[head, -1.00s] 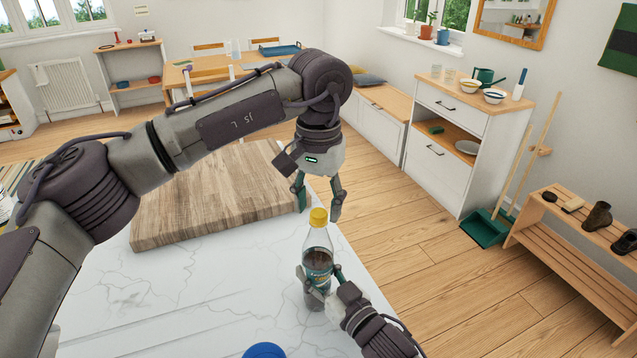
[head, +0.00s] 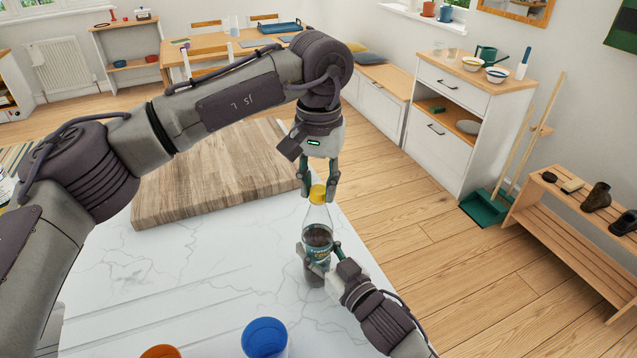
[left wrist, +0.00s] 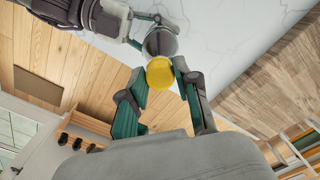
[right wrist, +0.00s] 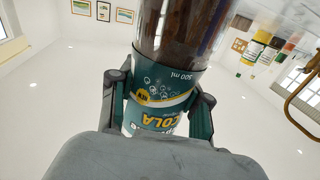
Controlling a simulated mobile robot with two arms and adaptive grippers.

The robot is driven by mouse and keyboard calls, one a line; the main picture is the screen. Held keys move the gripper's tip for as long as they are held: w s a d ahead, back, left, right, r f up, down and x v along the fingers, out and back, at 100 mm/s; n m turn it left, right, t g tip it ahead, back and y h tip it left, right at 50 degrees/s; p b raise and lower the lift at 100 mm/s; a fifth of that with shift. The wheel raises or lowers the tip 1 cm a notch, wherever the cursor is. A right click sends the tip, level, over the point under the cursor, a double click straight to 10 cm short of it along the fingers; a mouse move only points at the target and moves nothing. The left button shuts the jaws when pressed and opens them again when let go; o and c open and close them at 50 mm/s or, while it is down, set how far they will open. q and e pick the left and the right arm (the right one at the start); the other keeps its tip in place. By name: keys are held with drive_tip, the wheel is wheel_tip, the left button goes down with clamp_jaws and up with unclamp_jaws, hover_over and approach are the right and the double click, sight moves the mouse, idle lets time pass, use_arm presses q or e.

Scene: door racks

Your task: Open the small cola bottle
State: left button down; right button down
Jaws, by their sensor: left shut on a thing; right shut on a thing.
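The small cola bottle (head: 317,238) stands upright near the right edge of the white marble counter (head: 200,270), dark liquid inside. Its yellow cap (head: 318,194) is on the neck. My left gripper (head: 319,190) points down from above and is shut on the yellow cap; the cap also shows between its fingers in the left wrist view (left wrist: 160,73). My right gripper (head: 320,258) comes in from the lower right and is shut around the bottle's body. The teal cola label (right wrist: 160,105) fills the space between its fingers in the right wrist view.
A wooden cutting board (head: 215,175) lies on the counter left of the bottle. A blue cup (head: 265,338) and an orange cup (head: 161,352) stand at the front edge of the view. A white cabinet (head: 465,110) stands beyond the floor.

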use_arm(q)
drive_tip(key=n, duration=0.4)
use_arm(e)
drive_tip(key=shift+f, duration=0.15)
use_arm(q)
drive_tip(key=n, duration=1)
drive_tip(key=shift+n, duration=0.3)
drive_tip(key=n, duration=0.6)
drive_tip(key=shift+d, duration=0.15)
drive_tip(key=n, duration=0.6)
drive_tip(key=shift+n, duration=0.3)
drive_tip(key=n, duration=0.6)
drive_tip(key=shift+r, duration=0.1)
drive_tip(key=n, duration=0.6)
drive_tip(key=shift+w+n, duration=0.1)
drive_tip(key=shift+n, duration=0.3)
drive_tip(key=n, duration=1.3)
